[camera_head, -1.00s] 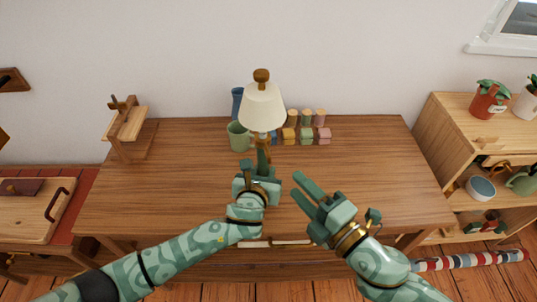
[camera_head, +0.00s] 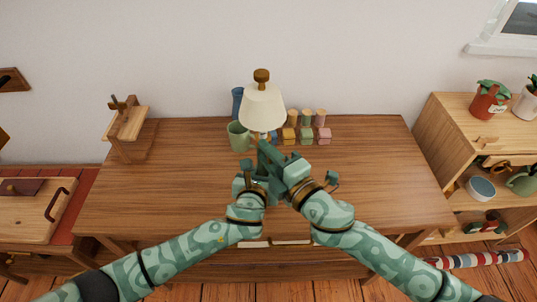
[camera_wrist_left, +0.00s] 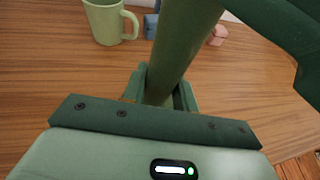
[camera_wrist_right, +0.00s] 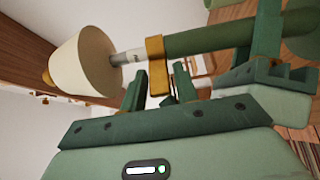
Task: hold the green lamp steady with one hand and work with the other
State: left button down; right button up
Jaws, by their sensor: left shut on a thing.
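The green lamp (camera_head: 262,105) stands toward the back of the wooden table, with a cream shade and a brown knob on top. Its shade (camera_wrist_right: 88,62) and dark green stem (camera_wrist_right: 212,40) also show in the right wrist view. My left gripper (camera_head: 258,172) is shut on the stem, which passes between its fingers in the left wrist view (camera_wrist_left: 160,88). My right gripper (camera_head: 272,158) is beside it, just below the shade. In the right wrist view its fingers (camera_wrist_right: 159,90) stand apart, with a brass-coloured collar (camera_wrist_right: 157,66) between them. Contact there is unclear.
A green mug (camera_head: 238,137) and blue vase (camera_head: 237,100) stand left of the lamp. Several small coloured blocks (camera_head: 306,137) and pegs (camera_head: 306,117) sit right of it. A wooden stand (camera_head: 126,124) is at the back left. The table's right side is clear.

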grip_shut()
jog(key=shift+a+m+t+h, duration=0.4)
jog(key=shift+m+t+h, duration=0.3)
jog(key=shift+h, duration=0.4)
jog(key=shift+o, duration=2.2)
grip_release()
jog(key=v, duration=1.2)
jog(key=shift+d, duration=0.1)
pick_arm(q)
jog(key=c, duration=1)
grip_release()
